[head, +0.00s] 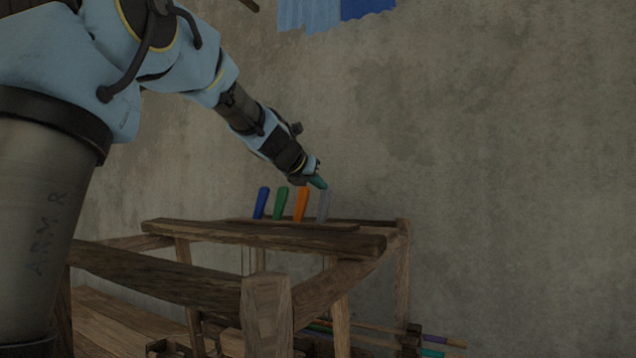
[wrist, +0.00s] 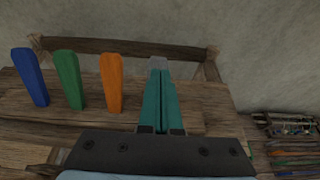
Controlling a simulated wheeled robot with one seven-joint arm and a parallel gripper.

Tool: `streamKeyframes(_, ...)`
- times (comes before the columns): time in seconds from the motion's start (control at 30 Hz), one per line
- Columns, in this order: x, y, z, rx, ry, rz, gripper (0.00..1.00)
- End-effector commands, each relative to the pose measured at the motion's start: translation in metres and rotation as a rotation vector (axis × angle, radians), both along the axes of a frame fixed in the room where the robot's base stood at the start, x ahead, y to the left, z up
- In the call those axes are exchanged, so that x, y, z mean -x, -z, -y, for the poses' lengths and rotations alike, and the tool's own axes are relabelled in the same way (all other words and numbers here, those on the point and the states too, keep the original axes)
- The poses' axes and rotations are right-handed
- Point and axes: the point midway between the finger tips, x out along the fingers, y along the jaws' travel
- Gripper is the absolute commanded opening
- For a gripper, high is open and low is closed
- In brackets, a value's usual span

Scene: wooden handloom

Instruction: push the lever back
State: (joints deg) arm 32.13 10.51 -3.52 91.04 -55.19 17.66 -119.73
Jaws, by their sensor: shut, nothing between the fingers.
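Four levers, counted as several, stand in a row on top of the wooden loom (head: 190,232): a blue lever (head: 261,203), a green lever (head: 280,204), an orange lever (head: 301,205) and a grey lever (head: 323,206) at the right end. My gripper (head: 319,183) is shut and empty, its teal fingertips at the top of the grey lever. In the wrist view, the closed fingers (wrist: 158,78) point at the grey lever (wrist: 158,62), and only its top shows past them. I cannot tell whether they touch. The orange lever (wrist: 111,83) is just left of the fingers, clear of them.
A rear wooden rail (wrist: 120,47) runs behind the levers, with the plain wall beyond. A rack of coloured items (wrist: 288,145) sits low at the right. Blue cloth (head: 330,12) hangs high on the wall. The space right of the grey lever is open.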

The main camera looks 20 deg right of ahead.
Motion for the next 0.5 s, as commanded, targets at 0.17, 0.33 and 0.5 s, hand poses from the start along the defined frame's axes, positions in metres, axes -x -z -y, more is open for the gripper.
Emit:
streamKeyframes(0.17,0.0,-0.004,0.0,0.0,0.0,-0.001,0.0)
streamKeyframes(0.33,0.0,-0.012,0.0,0.0,0.001,-0.002,0.0)
streamKeyframes(0.5,0.0,-0.016,0.0,0.0,0.001,-0.002,0.0)
